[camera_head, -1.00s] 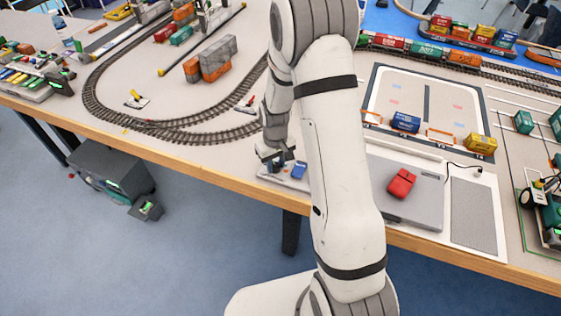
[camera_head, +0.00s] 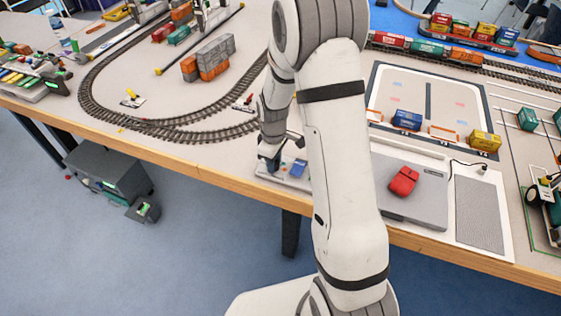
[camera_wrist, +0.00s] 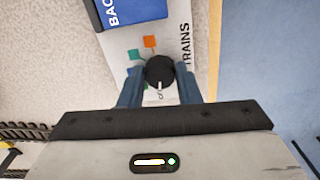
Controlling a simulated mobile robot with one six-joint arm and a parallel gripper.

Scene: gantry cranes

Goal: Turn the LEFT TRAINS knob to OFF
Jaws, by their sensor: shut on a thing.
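The TRAINS knob (camera_wrist: 160,71) is a round black knob on a pale panel (camera_wrist: 118,50) in the wrist view. Coloured squares, one orange and one teal, lie beside it, and the word TRAINS runs along its right. A white mark shows at its lower edge; which setting it points to is unclear. My gripper (camera_wrist: 160,85) has its blue fingers on either side of the knob, shut on it. In the head view my gripper (camera_head: 271,163) is down at the small panel by the table's front edge; the knob is hidden there.
A blue block (camera_wrist: 132,10) with lettering is on the panel beside the knob. The table edge (camera_wrist: 215,40) lies close to its right. In the head view, curved track (camera_head: 150,128) runs left of my gripper, and a grey pad with a red object (camera_head: 403,181) is to the right.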

